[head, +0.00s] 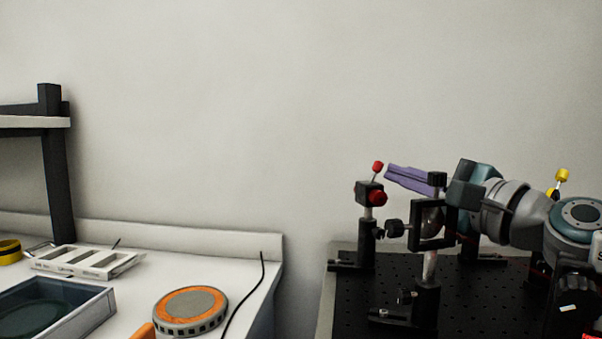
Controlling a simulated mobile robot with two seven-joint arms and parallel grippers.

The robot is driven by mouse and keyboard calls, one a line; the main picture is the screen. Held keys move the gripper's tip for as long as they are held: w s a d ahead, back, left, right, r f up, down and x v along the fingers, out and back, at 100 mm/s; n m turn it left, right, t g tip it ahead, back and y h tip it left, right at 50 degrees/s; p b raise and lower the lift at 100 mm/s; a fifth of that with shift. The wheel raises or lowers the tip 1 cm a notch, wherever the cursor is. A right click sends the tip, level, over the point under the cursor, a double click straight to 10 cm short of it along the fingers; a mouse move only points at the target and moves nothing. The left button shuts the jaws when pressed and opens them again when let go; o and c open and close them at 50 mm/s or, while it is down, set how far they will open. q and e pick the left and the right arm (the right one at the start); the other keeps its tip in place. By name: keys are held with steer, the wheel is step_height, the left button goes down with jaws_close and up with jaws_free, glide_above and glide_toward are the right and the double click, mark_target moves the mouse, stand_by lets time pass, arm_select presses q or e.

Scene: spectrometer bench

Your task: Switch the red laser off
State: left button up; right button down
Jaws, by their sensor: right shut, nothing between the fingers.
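The red laser (369,191) is a small black block on a black post at the left of the optical bench. It has a red round front and a thin lever with a red tip (377,167) that sticks up and leans slightly right. My right gripper (391,174) reaches in from the right with its purple fingers shut and empty. In the picture its fingertips are just right of the lever's red tip; I cannot tell whether they touch. My left gripper is out of view.
A black framed mount (433,240) stands below my right gripper on the perforated black breadboard (480,318). A yellow-tipped lever (562,175) is at the right. The left table holds an orange-and-grey round device (190,309), a clear-walled tray (98,312) and a white slotted rack (92,262).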

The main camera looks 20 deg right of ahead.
steer(key=shift+a+r+n+p, duration=0.1)
steer(key=shift+r+n+p, duration=0.15)
steer(key=shift+n+p, duration=0.3)
